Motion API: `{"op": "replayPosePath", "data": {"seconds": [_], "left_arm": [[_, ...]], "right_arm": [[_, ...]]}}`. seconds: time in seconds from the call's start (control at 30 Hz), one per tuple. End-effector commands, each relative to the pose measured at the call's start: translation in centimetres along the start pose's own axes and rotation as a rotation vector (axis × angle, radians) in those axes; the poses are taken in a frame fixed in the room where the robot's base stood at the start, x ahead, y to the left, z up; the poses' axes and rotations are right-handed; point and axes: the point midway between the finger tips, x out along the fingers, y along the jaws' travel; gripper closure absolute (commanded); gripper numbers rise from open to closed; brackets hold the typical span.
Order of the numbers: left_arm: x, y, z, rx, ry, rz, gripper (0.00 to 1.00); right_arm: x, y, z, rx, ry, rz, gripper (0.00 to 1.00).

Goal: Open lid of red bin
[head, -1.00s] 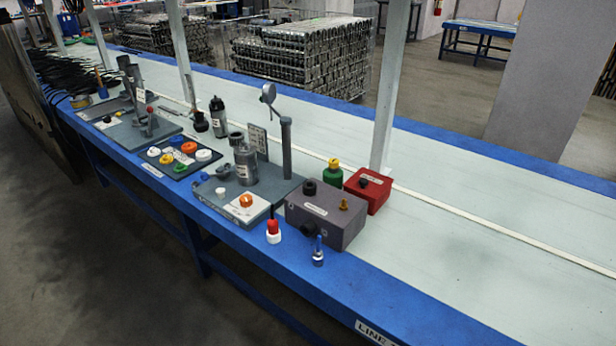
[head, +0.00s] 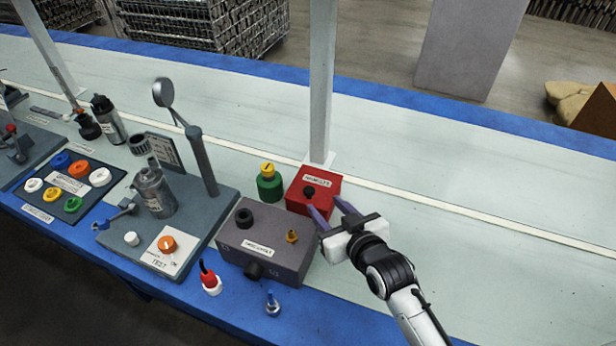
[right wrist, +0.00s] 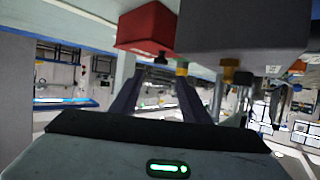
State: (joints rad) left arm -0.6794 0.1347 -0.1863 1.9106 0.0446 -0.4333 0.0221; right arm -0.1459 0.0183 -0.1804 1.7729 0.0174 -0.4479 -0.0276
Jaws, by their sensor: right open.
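The red bin (head: 327,187) is a small box with a label and a black knob (head: 309,192) on top; its lid looks shut. It stands at the foot of a white post. My right gripper (head: 329,207) is open and empty, with its fingers at the bin's near right side, next to the knob. In the right wrist view the red bin (right wrist: 145,26) appears at the top, with the open fingers (right wrist: 157,85) below it and apart from the knob. My left gripper is out of view.
A grey box (head: 262,262) with knobs stands just in front of the bin. The white post (head: 323,85) rises behind. The bench to the right is clear.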

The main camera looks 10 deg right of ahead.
Motion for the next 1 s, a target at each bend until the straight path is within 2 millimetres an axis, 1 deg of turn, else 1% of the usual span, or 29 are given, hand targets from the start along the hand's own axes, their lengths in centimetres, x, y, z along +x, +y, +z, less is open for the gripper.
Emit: {"op": "replayPosePath", "data": {"seconds": [0.03, 0.23, 0.4, 0.5, 0.7, 0.97, 1.0], "left_arm": [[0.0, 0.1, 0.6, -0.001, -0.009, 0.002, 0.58], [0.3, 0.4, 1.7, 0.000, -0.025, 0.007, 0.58], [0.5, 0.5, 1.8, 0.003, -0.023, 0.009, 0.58], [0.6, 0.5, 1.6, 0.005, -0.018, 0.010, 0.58], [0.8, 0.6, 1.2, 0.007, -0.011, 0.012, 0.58], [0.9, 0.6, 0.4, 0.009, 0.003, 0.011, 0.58], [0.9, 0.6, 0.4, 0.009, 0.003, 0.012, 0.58]], "right_arm": [[0.7, 0.0, 0.1, 0.001, 0.000, 0.000, 0.58], [4.4, 0.0, 0.1, -0.001, 0.001, 0.000, 0.58], [7.3, 0.0, 0.1, -0.001, 0.000, 0.000, 0.58], [8.5, 0.0, 0.1, -0.001, 0.000, 0.000, 0.58], [9.6, 0.0, 0.1, 0.000, 0.000, 0.000, 0.58], [9.6, 0.0, 0.1, 0.000, 0.000, 0.000, 0.58], [9.6, 0.0, 0.1, 0.000, 0.000, 0.000, 0.65]]}}
